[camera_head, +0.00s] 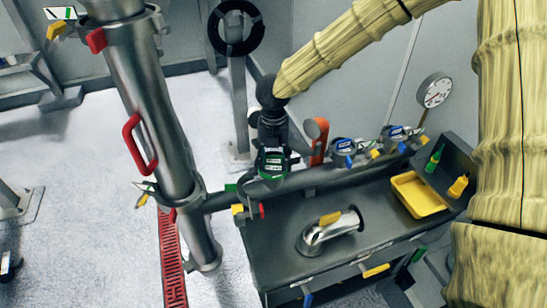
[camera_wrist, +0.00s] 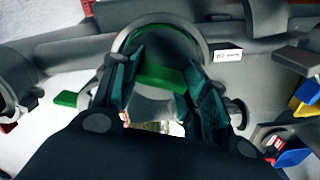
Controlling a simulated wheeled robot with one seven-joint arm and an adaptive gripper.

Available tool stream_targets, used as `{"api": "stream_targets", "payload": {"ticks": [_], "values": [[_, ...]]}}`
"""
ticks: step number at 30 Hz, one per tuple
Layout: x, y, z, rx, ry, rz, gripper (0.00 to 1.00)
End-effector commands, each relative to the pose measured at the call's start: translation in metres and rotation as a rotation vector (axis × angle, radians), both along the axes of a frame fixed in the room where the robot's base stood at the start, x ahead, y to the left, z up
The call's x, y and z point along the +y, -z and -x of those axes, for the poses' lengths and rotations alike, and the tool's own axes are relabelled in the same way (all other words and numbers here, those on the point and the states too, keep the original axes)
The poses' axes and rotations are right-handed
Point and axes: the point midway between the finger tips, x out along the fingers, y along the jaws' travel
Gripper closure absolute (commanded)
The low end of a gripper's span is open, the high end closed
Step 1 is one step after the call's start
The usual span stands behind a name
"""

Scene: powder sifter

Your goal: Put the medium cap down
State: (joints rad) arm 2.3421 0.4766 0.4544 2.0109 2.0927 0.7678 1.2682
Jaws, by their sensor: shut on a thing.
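My gripper (camera_head: 272,170) hangs over the dark workbench in the head view, beside a horizontal grey pipe. In the wrist view its two dark fingers (camera_wrist: 152,62) are shut on a green part between them. This green part seems to belong to the medium cap (camera_wrist: 155,72), a round grey piece whose curved rim shows just beyond the fingertips. In the head view my gripper hides most of the cap. I cannot tell whether the cap touches the pipe or bench below.
The workbench (camera_head: 285,245) carries a shiny bent pipe (camera_head: 328,232) with a yellow handle and a yellow tray (camera_head: 418,194). Blue-handled fittings (camera_head: 343,152) stand along its back. A tall steel column (camera_head: 150,110) with red handles rises at the left. Bare bench shows around the bent pipe.

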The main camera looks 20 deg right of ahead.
Motion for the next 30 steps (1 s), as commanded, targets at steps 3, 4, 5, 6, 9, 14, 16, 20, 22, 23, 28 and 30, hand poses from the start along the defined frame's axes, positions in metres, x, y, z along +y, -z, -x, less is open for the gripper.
{"api": "stream_targets", "payload": {"ticks": [3, 4, 5, 6, 9, 14, 16, 20, 22, 23, 28, 30], "values": [[0.0, 0.003, 0.0, 0.0, 0.0, 0.0, 0.85], [0.0, 0.004, 0.0, 0.0, 0.0, 0.0, 0.85], [0.0, 0.004, 0.0, 0.0, 0.0, 0.0, 0.85], [0.0, 0.005, 0.0, 0.0, -0.001, 0.0, 0.85], [0.0, 0.007, 0.0, 0.0, -0.001, 0.0, 0.52], [0.0, 0.006, 0.0, 0.0, -0.001, 0.0, 0.34], [0.0, 0.006, 0.0, 0.0, -0.001, 0.0, 0.34], [0.0, 0.006, 0.0, 0.0, 0.0, 0.0, 0.34], [0.0, 0.005, 0.0, -0.001, 0.0, -0.001, 0.34], [0.0, 0.004, 0.0, -0.001, 0.0, -0.001, 0.34], [0.001, -0.01, -0.001, -0.005, 0.0, -0.001, 0.34], [0.0, -0.02, -0.001, -0.004, 0.0, -0.002, 0.34]]}}
